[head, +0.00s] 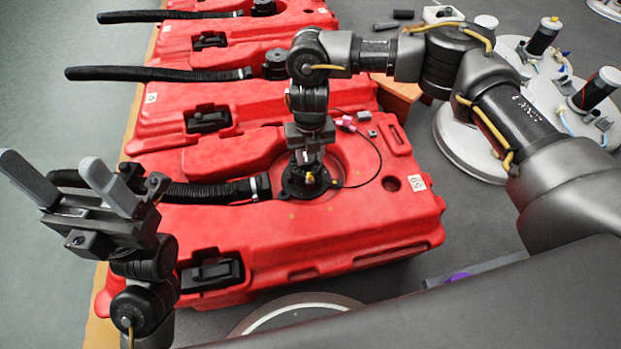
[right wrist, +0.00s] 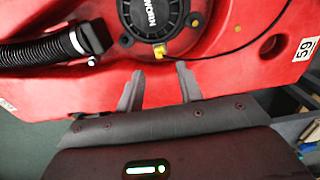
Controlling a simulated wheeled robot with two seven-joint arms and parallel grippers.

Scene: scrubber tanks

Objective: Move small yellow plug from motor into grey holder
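The small yellow plug (head: 309,177) sits at the edge of the black round motor (head: 296,190) on the nearest red tank. In the right wrist view the plug (right wrist: 160,50) shows just beyond my fingertips, at the motor's lower rim. My right gripper (head: 308,164) points down over the motor. In its wrist view the gripper (right wrist: 159,69) is open, its fingers apart and empty, on either side of the plug's line. A small grey block (head: 363,116), possibly the grey holder, lies on the tank beside a pink connector. My left gripper (head: 50,163) is open and empty at left.
The nearest red tank (head: 330,225) carries a black hose (head: 210,190) and a thin black cable. More red tanks (head: 240,95) stand behind it. White round lids (head: 465,145) with black parts lie at right. Grey floor is clear at left.

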